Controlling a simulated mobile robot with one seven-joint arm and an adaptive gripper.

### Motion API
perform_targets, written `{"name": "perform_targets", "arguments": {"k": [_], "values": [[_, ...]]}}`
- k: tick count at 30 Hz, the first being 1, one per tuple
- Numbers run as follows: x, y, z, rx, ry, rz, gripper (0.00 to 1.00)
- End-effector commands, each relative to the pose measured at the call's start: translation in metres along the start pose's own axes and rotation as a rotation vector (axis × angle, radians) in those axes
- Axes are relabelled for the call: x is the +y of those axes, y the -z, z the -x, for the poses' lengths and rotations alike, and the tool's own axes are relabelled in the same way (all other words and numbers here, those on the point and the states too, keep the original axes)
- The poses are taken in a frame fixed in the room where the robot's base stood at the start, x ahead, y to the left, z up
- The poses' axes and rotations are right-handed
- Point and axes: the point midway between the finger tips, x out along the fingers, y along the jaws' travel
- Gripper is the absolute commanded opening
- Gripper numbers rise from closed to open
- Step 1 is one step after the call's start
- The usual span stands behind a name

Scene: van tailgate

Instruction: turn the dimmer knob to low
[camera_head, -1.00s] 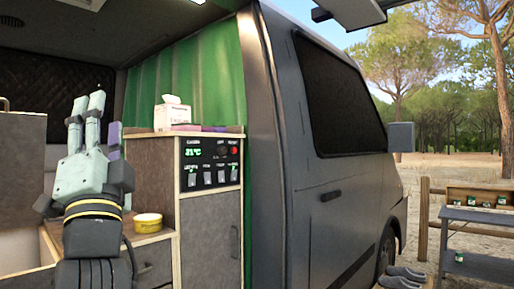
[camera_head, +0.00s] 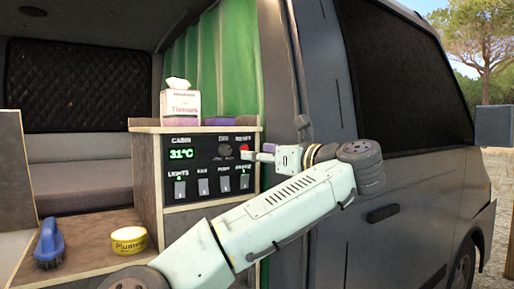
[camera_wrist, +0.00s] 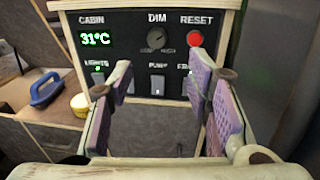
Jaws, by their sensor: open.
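The dimmer knob (camera_head: 225,150) is a small dark round knob under the label DIM on the black control panel (camera_head: 207,172). In the wrist view the knob (camera_wrist: 156,39) shows a pale pointer mark, but its exact setting is too small to read. My gripper (camera_head: 253,152) is in front of the panel's right part, near the red RESET button (camera_head: 244,147). In the wrist view my gripper (camera_wrist: 163,80) is open, with purple pads apart and nothing between them. The knob lies beyond and above the gap between the fingers; they look clear of it.
A cabin display (camera_wrist: 95,39) reads 31°C. A row of switches (camera_head: 180,189) lies below the knob. A tissue box (camera_head: 180,102) stands on the cabinet top. A blue brush (camera_head: 49,243) and a yellow tub (camera_head: 129,240) sit on the lower counter. The van door (camera_head: 385,180) is at right.

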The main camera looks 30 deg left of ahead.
Motion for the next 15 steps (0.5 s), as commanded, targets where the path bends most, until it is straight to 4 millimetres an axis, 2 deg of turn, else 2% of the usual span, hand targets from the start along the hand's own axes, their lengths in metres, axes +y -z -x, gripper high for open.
{"name": "perform_targets", "arguments": {"k": [5, 15], "values": [[0.004, -0.001, -0.015, 0.003, -0.02, -0.016, 0.45], [0.004, -0.003, -0.078, 0.002, -0.016, -0.013, 0.45]]}}
